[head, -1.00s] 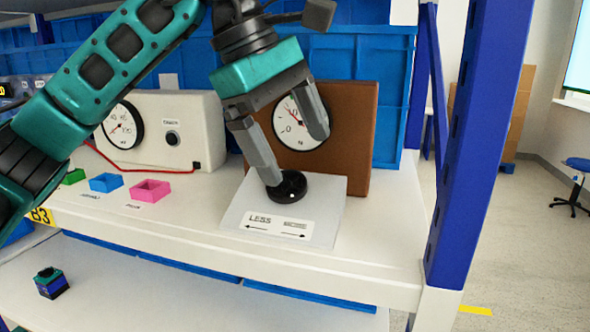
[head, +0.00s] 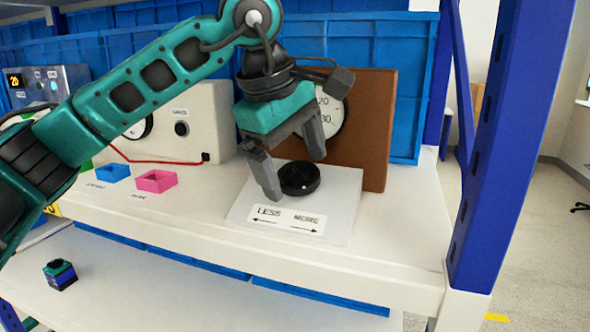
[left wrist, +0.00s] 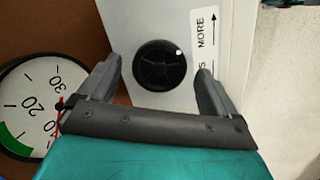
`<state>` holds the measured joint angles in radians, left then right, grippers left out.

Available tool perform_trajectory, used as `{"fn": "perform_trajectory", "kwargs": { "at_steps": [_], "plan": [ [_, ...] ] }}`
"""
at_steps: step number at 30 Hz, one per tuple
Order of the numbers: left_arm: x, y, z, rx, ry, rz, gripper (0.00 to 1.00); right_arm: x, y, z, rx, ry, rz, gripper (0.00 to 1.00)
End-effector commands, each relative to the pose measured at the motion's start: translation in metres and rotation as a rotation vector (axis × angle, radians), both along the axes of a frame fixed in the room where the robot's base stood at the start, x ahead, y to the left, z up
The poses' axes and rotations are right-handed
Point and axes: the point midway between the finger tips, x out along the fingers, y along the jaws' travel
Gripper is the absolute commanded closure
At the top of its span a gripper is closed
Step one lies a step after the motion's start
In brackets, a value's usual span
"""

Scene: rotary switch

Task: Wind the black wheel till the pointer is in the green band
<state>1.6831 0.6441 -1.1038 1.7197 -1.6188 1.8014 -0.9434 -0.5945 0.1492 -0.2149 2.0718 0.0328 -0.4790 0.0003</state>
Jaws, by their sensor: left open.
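The black wheel (head: 299,179) sits on a pale sloped plate (head: 341,201) with a LESS/MORE label (head: 287,219). My left gripper (head: 294,177) is open, its fingers on opposite sides of the wheel; contact is unclear. In the left wrist view the wheel (left wrist: 160,65) shows a white dot at its upper right, between the open fingertips (left wrist: 157,67). The round gauge (left wrist: 22,90) has a green band (left wrist: 13,140) at lower left. Its red pointer (left wrist: 56,128) points downward and appears outside the band. The gripper hides part of the gauge in both views. My right gripper is not seen.
The gauge is on a brown panel (head: 370,140) behind the wheel. A white box (head: 205,110) with another dial and a red cable stands at left. Pink (head: 156,181) and blue (head: 113,172) trays lie left of the plate. A blue post (head: 490,130) rises at right.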

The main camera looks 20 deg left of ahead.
Motion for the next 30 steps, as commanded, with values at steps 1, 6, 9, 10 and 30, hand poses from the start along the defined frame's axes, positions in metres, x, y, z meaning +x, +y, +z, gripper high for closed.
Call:
{"fn": "perform_trajectory", "kwargs": {
  "at_steps": [1,6,9,10,30],
  "plan": [
    [0.0012,-0.0006,-0.0045,0.0,0.0,0.0,0.08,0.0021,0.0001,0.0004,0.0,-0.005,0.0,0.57],
    [0.0032,-0.0015,-0.0093,0.0,-0.001,0.0,0.08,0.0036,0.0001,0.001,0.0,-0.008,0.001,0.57],
    [0.0033,-0.0015,-0.0094,0.0,-0.001,0.0,0.08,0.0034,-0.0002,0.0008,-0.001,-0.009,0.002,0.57],
    [0.0032,-0.0015,-0.0093,0.0,-0.001,0.0,0.08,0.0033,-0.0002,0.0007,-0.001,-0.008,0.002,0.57],
    [0.003,-0.0015,-0.0089,0.0,-0.001,0.0,0.64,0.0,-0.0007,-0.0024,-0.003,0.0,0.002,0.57]
  ]
}}
